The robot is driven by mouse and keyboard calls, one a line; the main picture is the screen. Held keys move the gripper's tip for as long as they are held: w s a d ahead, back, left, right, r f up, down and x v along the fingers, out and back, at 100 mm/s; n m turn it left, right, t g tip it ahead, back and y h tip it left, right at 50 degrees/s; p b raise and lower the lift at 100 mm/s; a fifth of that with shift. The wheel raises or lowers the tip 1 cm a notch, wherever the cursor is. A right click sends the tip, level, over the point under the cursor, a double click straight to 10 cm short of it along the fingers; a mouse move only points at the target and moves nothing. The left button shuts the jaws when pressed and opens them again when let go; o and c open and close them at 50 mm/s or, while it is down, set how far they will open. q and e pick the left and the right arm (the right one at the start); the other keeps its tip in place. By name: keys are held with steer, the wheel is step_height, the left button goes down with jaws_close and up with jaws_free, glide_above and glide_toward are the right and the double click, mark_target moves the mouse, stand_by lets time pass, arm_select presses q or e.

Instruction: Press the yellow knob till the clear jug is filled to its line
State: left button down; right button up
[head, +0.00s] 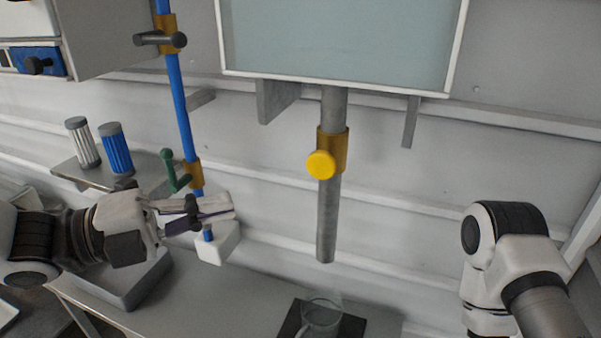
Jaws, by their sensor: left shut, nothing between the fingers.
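The yellow knob (321,164) sits on a brass collar around a grey vertical pipe (327,220) that hangs below a large hopper with a pale blue-green front (340,38). The clear jug (320,316) stands on a dark square mat (291,322) below the pipe's open end; its line and any contents are too small to tell. My left gripper (232,207) is shut and empty, left of the pipe and lower than the knob, apart from both. My right arm shows at the lower right, but its gripper is out of view.
A blue pipe (181,110) with a black handle (160,39) and a green lever (172,168) runs down behind my left gripper to a white block (217,246). Two filter cartridges, one white (83,144), one blue (115,150), stand on a shelf. A grey box (125,283) lies below my left arm.

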arm_select(q)
steer(key=b, duration=0.3)
glide_toward(327, 170)
steer(key=s+d, duration=0.2)
steer(key=d, duration=0.1)
steer(key=w+p, duration=0.1)
steer(key=w+d+p, duration=0.1)
steer(key=w, duration=0.1)
steer(key=w+d+p, duration=0.1)
steer(key=p, duration=0.1)
steer(key=shift+w+d, duration=0.2)
steer(key=shift+w, duration=0.15)
steer(key=shift+s, duration=0.1)
